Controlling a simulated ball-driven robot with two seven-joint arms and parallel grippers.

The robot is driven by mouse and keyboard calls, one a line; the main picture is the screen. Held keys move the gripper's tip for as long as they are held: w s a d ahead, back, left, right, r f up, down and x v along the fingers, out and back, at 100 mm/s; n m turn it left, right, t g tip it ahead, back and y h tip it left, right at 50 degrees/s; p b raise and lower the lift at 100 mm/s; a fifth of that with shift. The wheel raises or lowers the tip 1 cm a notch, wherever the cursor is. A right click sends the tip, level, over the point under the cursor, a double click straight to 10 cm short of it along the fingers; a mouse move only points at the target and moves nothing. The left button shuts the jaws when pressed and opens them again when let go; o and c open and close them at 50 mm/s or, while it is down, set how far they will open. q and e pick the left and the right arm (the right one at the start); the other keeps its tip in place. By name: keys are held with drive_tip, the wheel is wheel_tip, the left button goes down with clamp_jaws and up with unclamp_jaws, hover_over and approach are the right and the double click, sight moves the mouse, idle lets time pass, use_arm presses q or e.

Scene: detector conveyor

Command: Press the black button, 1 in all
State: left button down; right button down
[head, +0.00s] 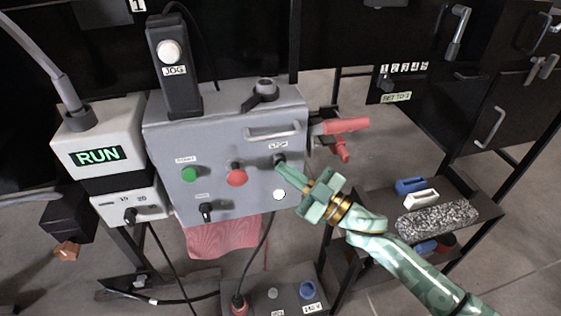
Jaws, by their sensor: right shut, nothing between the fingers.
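The black button (279,158) sits on the front of the grey control box, just under a small label that seems to read STOP. My right gripper (281,168) is shut and empty. Its fingertips are at the lower edge of the black button and partly cover it. I cannot tell whether they touch it or are a little in front of it. My left gripper is not in view.
The grey box (225,134) also carries a green button (189,174), a red button (236,177), a white button (279,195) and a black knob (206,210). A handle (272,131) juts out above. Red levers (342,127) stick out at right. A display (96,156) reads RUN.

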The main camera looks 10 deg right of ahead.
drive_tip(key=shift+w, duration=0.3)
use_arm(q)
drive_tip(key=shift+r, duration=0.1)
use_arm(e)
drive_tip(key=shift+s, duration=0.15)
idle(0.4)
use_arm(q)
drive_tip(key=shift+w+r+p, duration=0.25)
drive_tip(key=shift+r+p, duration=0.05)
drive_tip(key=shift+p, duration=0.15)
use_arm(e)
drive_tip(key=shift+s, duration=0.75)
